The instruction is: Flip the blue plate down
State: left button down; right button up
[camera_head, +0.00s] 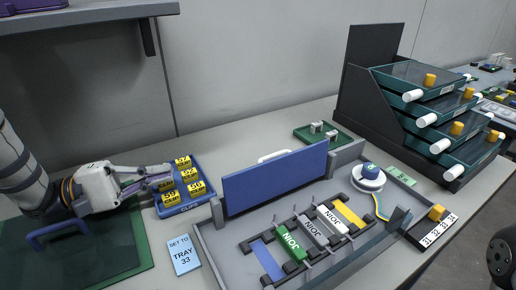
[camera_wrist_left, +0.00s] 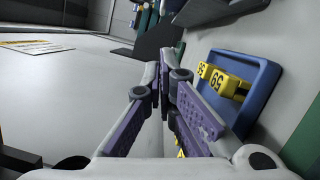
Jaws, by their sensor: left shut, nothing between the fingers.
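The blue plate (camera_head: 276,178) stands upright along the back edge of the grey tray (camera_head: 208,240) in the head view. A white handle (camera_head: 273,156) shows just above its top edge, partly hidden behind it. My left gripper (camera_head: 168,183) is shut and empty, left of the plate and apart from it, at the blue bin (camera_head: 204,200) of yellow numbered blocks. In the left wrist view its purple-padded fingers (camera_wrist_left: 163,75) are together, and the blue bin (camera_wrist_left: 262,75) shows beside them; the plate cannot be made out there. My right gripper is not in view.
The grey tray holds green, grey and white "JOIN" pieces (camera_head: 290,243). A white round spool (camera_head: 369,178) sits at its right. A "SET TO TRAY 33" card (camera_head: 184,254) lies left. A rack of drawers (camera_head: 424,110) stands at the right. A shelf (camera_head: 90,15) overhangs the upper left.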

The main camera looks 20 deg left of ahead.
aim_at(277, 172)
pick_arm(q)
jog(key=x, duration=2)
jog(key=shift+f, duration=0.1)
